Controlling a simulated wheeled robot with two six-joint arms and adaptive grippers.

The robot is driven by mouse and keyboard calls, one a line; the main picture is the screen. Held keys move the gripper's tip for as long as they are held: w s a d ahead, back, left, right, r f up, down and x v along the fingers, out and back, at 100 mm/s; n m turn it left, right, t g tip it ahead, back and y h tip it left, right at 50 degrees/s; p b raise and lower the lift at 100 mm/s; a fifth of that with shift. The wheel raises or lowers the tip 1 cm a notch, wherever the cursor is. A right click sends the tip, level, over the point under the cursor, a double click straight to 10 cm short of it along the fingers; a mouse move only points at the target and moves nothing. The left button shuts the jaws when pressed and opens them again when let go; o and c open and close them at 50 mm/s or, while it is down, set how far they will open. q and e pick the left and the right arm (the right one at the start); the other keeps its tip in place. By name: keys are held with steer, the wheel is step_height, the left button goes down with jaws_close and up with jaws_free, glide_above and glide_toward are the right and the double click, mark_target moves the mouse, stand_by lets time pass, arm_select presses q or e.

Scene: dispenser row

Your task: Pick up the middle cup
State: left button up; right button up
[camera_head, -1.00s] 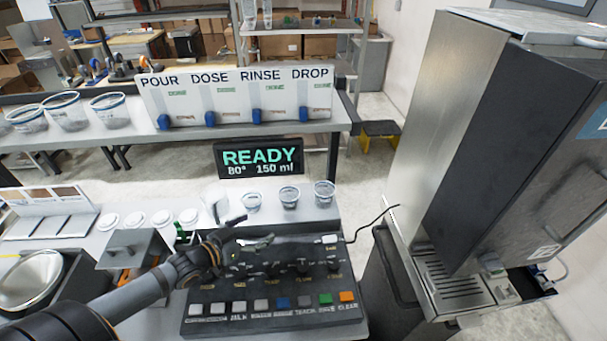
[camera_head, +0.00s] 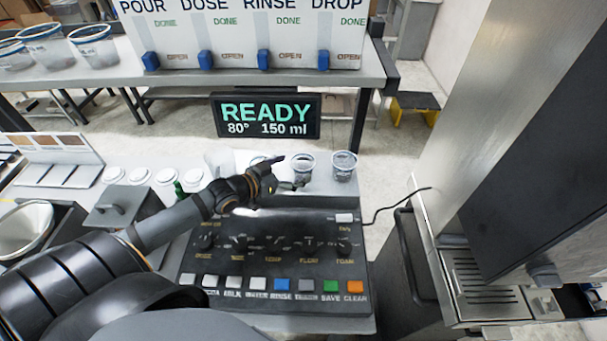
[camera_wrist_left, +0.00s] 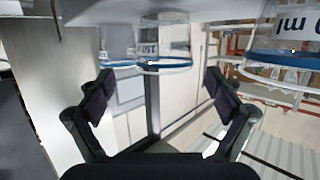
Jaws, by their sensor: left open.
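Three clear cups stand in a row behind the control panel. The middle cup (camera_head: 303,166) is just beyond my left gripper (camera_head: 289,172), which reaches in from the left. The right cup (camera_head: 343,167) stands clear of it. The left cup (camera_head: 259,160) is mostly hidden behind the gripper. In the left wrist view, which looks upside down, my open fingers (camera_wrist_left: 157,88) have the middle cup (camera_wrist_left: 165,47) ahead between them, with a gap. The right cup (camera_wrist_left: 117,42) shows beside it, and the left cup (camera_wrist_left: 285,62) is close at the right. My right gripper is not in view.
The button panel (camera_head: 275,262) lies under my left arm. A large steel machine (camera_head: 465,140) stands at the right. The counter right of the right cup is narrow.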

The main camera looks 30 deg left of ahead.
mark_target(310, 160)
arm_select(q)
steer(key=shift+f+b, duration=0.1)
steer(key=shift+b, duration=0.3)
steer(key=w+b, duration=0.1)
steer(key=w+f+b, duration=0.1)
steer(key=b, duration=0.1)
steer(key=shift+w+d, duration=0.1)
steer(key=shift+w, duration=0.1)
steer(key=shift+x, duration=1.1)
steer(key=shift+w+r, duration=0.1)
steer(key=shift+w, duration=0.1)
steer(key=shift+s+r, duration=0.1)
steer(key=shift+s, duration=0.1)
steer(key=shift+w, duration=0.1)
steer(key=c, duration=0.9)
steer(key=shift+c, duration=0.7)
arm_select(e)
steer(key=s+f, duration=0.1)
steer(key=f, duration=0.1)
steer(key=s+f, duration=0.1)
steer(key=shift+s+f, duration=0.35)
